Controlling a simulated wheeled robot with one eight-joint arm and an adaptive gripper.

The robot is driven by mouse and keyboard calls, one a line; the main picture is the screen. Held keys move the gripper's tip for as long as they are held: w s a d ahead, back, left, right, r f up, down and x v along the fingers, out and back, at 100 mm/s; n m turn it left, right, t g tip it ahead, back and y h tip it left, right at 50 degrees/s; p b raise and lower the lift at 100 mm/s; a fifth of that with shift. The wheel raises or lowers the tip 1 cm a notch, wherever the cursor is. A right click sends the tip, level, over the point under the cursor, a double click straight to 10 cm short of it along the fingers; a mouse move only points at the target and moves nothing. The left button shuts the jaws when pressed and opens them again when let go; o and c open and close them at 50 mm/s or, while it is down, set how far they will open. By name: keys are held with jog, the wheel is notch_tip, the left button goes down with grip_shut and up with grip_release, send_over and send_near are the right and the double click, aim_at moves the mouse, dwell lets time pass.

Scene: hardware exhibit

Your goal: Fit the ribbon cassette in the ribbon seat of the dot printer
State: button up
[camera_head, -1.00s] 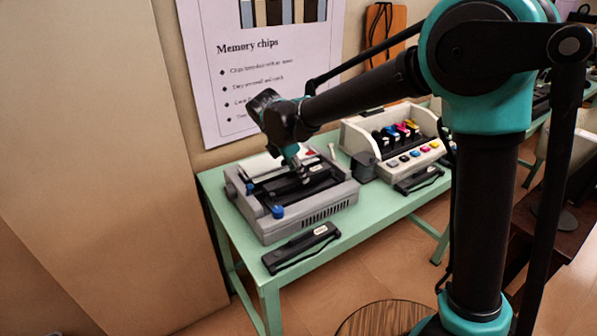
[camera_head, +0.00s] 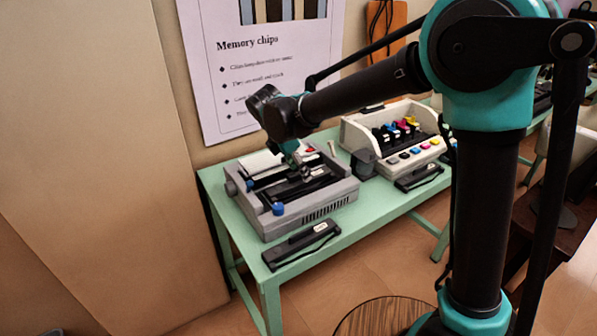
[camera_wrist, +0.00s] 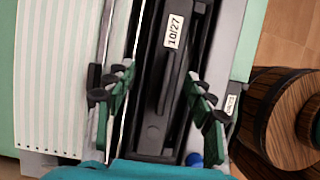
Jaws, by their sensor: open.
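The dot printer (camera_head: 313,212) is a grey box with a blue knob on the green table. A black ribbon cassette (camera_wrist: 152,134) with a "10/27" label lies lengthwise in the printer's top opening. I cannot tell whether it sits fully down in the ribbon seat. My gripper (camera_head: 304,172) is over the printer, pointing down. In the wrist view my gripper (camera_wrist: 161,75) is open, one finger on each side of the cassette, with gaps visible.
The green table (camera_head: 352,222) also carries a beige ink printer (camera_head: 408,145) with coloured cartridges, another black cassette (camera_head: 419,178) in front of it, and a dark cup-like object (camera_head: 364,164) between the printers. A poster wall stands close behind.

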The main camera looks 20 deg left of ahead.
jog(key=v, duration=1.2)
jog(key=shift+r, duration=0.15)
jog(key=w+d+f+m+y, duration=0.1)
jog(key=d+f+m, duration=0.3)
jog(key=d, duration=0.5)
jog(key=w+d+f+m, duration=0.1)
jog(key=d+f+m, duration=0.3)
jog(key=d, duration=0.5)
jog(key=w+d+f+m+y, duration=0.1)
jog(key=w+d+f+m, duration=0.1)
jog(key=d+m, duration=0.55)
jog(key=s+d+f+m, duration=0.5)
jog(key=s+d+m, duration=0.1)
jog(key=d, duration=0.3)
jog(key=s+d+f+m+y, duration=0.1)
jog(key=s+d+f+m, duration=0.5)
jog(key=d, duration=0.3)
jog(key=shift+d+t, duration=0.4)
